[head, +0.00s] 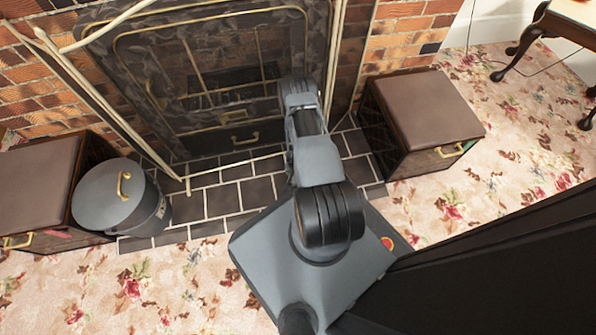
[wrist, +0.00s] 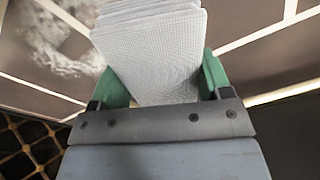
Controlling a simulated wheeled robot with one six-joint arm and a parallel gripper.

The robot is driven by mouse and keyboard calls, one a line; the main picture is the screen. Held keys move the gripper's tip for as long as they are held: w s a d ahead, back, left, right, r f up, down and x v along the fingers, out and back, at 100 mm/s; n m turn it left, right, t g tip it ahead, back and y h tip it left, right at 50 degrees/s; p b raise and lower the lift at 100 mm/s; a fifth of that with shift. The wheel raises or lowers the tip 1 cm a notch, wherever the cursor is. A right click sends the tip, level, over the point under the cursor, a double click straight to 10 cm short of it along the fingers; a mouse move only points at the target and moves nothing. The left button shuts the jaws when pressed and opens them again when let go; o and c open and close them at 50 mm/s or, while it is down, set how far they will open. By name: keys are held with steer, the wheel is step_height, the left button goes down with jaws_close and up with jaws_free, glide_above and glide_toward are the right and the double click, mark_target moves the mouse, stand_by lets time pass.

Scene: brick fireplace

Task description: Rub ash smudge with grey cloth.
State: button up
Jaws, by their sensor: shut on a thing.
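The grey cloth (wrist: 155,60) is a folded, finely woven pad between the two green fingers of my gripper (wrist: 158,78) in the wrist view. My gripper is shut on it. The ash smudge (wrist: 62,48) is a pale, blotchy patch on a dark hearth tile, left of the cloth in the wrist view. The cloth's left edge lies close beside it, and I cannot tell whether they touch. In the head view my own arm hides the gripper, the cloth and the smudge.
The tiled hearth (head: 225,198) lies before the fireplace screen (head: 175,75). A lidded grey bucket (head: 105,195) and a brown-topped box (head: 35,180) stand at the left. Another brown-topped box (head: 425,110) stands at the right. Floral carpet (head: 510,160) is open at the right.

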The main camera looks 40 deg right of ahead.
steer(key=shift+f, duration=0.4)
